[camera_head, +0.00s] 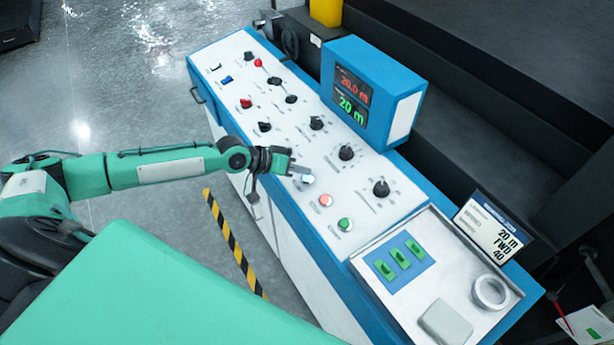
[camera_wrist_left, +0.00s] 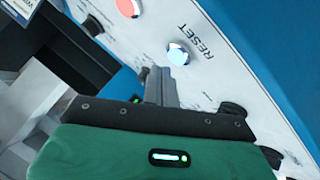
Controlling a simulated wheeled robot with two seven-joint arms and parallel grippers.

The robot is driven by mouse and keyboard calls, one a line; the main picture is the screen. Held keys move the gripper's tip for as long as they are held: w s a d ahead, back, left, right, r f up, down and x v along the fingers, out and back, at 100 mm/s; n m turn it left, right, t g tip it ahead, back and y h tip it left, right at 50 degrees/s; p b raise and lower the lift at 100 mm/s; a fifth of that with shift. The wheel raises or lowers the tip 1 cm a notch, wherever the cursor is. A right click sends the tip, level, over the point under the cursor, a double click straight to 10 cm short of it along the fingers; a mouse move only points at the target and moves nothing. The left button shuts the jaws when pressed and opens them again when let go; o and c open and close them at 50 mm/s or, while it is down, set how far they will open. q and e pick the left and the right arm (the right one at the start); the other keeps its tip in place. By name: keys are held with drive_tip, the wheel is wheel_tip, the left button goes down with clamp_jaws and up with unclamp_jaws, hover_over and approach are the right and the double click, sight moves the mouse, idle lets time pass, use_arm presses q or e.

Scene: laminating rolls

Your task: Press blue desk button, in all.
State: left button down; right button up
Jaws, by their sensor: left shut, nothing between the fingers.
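The desk is a long white control panel (camera_head: 285,155) with blue edges. In the left wrist view a round button (camera_wrist_left: 178,54) with a pale face and a blue rim sits beside the printed word RESET. In the head view the same button (camera_head: 308,179) shows just past my fingertips, partly covered. My left gripper (camera_head: 299,172) is shut and empty over the panel; in the wrist view its fingers (camera_wrist_left: 160,86) point toward the button, a little short of it in the picture. Whether they touch it cannot be told. My right gripper is not in view.
A red button (camera_head: 325,200) and a green button (camera_head: 345,224) sit close by. Black knobs (camera_head: 346,152) line the panel's far side. A blue display box (camera_head: 372,90) stands behind. A tray (camera_head: 440,285) with a tape roll (camera_head: 490,292) lies at the near end.

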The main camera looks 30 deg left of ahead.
use_arm(q)
drive_tip(key=shift+w+f, duration=0.1)
drive_tip(key=shift+f, duration=0.3)
drive_tip(key=shift+d+f+b, duration=0.1)
drive_tip(key=shift+f+b, duration=0.3)
drive_tip(key=shift+b, duration=0.1)
idle(0.4)
idle(0.4)
drive_tip(key=shift+r+p, duration=0.35)
drive_tip(key=shift+r, duration=0.05)
drive_tip(key=shift+r+p, duration=0.3)
drive_tip(key=shift+r, duration=0.1)
drive_tip(key=r+p, duration=0.2)
drive_tip(key=r, duration=0.1)
drive_tip(key=s+r+p, duration=0.1)
drive_tip(key=r+p, duration=0.1)
drive_tip(key=shift+a, duration=0.3)
